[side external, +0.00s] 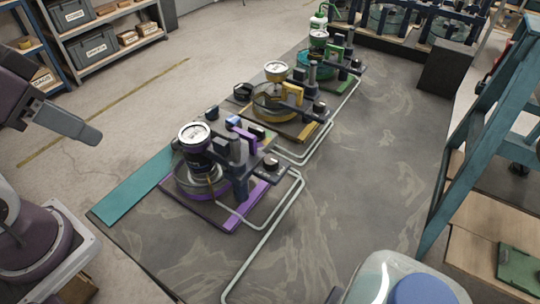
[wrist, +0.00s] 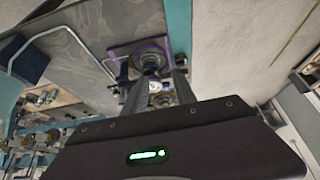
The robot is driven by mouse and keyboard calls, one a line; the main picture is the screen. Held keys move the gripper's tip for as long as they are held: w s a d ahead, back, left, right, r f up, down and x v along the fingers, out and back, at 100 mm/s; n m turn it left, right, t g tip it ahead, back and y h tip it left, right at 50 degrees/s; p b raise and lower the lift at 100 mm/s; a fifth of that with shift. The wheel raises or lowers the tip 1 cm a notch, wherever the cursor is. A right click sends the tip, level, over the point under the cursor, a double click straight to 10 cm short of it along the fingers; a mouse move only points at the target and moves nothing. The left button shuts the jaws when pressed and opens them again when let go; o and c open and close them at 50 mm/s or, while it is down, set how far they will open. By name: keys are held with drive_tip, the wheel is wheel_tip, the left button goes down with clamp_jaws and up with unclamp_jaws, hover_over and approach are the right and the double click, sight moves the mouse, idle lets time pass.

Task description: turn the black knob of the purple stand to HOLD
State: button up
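The purple stand (side external: 222,218) is on the dark table in the side view, with a round white-faced gauge (side external: 194,132) on top and a purple bracket behind. A small dark knob (side external: 272,164) with a pale top sits at its right side; I cannot be sure it is the task's knob. No HOLD mark is legible. My gripper (side external: 92,136) is at the left, well apart from the stand. In the wrist view, the fingers of my gripper (wrist: 157,92) stand apart with nothing held. The purple stand (wrist: 138,48) shows beyond them.
Yellow (side external: 272,103) and green (side external: 318,60) stands are behind the purple one. Pale pipes (side external: 262,245) run along its right side. A teal strip (side external: 135,190) lies at the table's left edge. The table's right part is clear. A blue ladder-like frame (side external: 485,120) stands at right.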

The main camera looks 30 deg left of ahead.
drive_tip(key=shift+o, duration=0.2)
drive_tip(key=g, duration=0.6)
hover_over(272, 157)
wheel_tip(272, 157, down, 6)
drive_tip(key=shift+s+r, duration=0.1)
drive_tip(key=shift+s, duration=0.05)
wheel_tip(272, 157, down, 7)
drive_tip(key=shift+r, duration=0.2)
drive_tip(key=shift+f, duration=0.35)
drive_tip(key=shift+c, duration=0.4)
clamp_jaws()
